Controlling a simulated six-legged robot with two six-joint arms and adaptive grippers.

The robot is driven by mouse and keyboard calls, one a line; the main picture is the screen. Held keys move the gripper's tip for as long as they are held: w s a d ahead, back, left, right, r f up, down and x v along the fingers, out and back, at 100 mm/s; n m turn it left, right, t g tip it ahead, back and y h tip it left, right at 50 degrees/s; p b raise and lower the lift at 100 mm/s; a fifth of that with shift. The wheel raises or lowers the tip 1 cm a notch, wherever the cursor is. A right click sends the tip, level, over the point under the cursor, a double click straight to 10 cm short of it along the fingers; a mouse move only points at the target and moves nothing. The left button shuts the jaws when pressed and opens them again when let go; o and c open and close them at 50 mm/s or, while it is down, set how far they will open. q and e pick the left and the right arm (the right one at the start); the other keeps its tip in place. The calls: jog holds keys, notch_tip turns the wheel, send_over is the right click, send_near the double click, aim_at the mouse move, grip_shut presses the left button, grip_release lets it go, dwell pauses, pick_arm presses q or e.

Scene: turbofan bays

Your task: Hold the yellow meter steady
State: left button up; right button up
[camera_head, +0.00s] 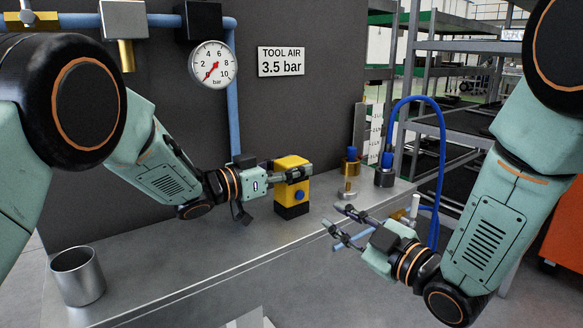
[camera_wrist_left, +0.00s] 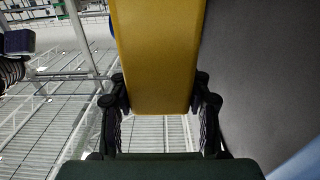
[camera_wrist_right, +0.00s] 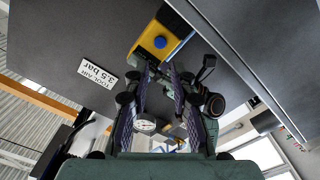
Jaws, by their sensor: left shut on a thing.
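The yellow meter (camera_head: 284,194) has a black base and a blue knob, and it stands upright at the workbench in the head view. My left gripper (camera_head: 294,173) is shut on its upper part from the left. In the left wrist view the meter's yellow body (camera_wrist_left: 155,55) lies between the two fingers. My right gripper (camera_head: 343,228) is open and empty, apart from the meter, to its lower right. The right wrist view also shows the meter (camera_wrist_right: 176,47) beyond the open fingers.
A metal cup (camera_head: 78,277) stands at the bench's left end. A brass fitting (camera_head: 350,170) and a dark fitting with a blue top (camera_head: 385,172) stand right of the meter. A blue hose (camera_head: 440,150) arches near my right arm. A pressure gauge (camera_head: 212,64) hangs on the panel.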

grip_shut()
dwell(1.2)
